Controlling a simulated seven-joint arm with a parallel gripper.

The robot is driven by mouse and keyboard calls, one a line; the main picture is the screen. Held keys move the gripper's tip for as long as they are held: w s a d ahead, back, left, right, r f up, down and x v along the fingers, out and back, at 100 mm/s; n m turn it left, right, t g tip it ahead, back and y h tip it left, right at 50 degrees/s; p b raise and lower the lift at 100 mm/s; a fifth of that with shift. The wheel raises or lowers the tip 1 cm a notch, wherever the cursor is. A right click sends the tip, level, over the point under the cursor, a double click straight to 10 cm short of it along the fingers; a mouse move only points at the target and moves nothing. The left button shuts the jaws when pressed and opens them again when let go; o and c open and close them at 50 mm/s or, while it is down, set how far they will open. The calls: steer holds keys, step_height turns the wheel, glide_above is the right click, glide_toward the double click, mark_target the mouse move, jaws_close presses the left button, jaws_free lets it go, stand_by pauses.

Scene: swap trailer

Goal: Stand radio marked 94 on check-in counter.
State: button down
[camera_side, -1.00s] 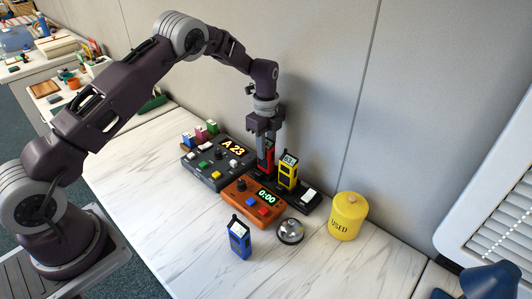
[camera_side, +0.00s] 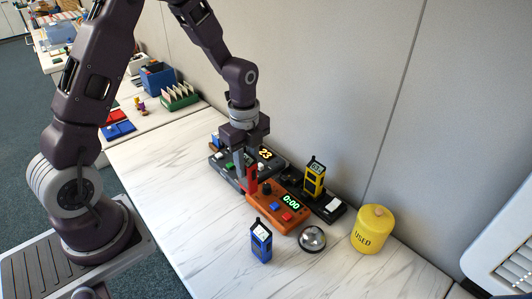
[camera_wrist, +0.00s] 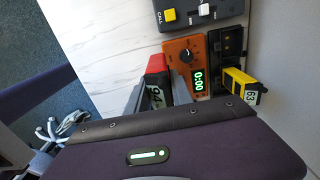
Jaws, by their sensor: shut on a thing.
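My gripper (camera_side: 246,172) is shut on a red radio (camera_side: 252,180), one finger on each side of it. In the wrist view the red radio (camera_wrist: 156,66) shows a pale label that reads 94, partly covered by the fingers. It is upright or nearly so, by the left end of the orange timer. I cannot tell whether its base touches anything. The white marbled check-in counter (camera_side: 190,215) lies below, with bare surface to the left. A yellow radio (camera_side: 314,180) marked 63 stands in the black charging dock (camera_side: 333,207). A blue radio (camera_side: 261,243) stands on the counter in front.
The orange timer (camera_side: 276,207) reads 0:00 and sits close beside the held radio. A grey call console (camera_side: 270,158) is behind. A silver bell (camera_side: 312,238) and a yellow USED canister (camera_side: 372,229) stand to the right. The wall rises behind the dock.

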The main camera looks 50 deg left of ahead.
steer(key=s+a+r, duration=0.1)
steer(key=s+a, duration=0.6)
steer(key=a, duration=0.3)
steer(key=f, duration=0.9)
steer(key=shift+a+f, duration=0.3)
steer(key=shift+f, duration=0.1)
steer(key=c, duration=1.1)
jaws_free()
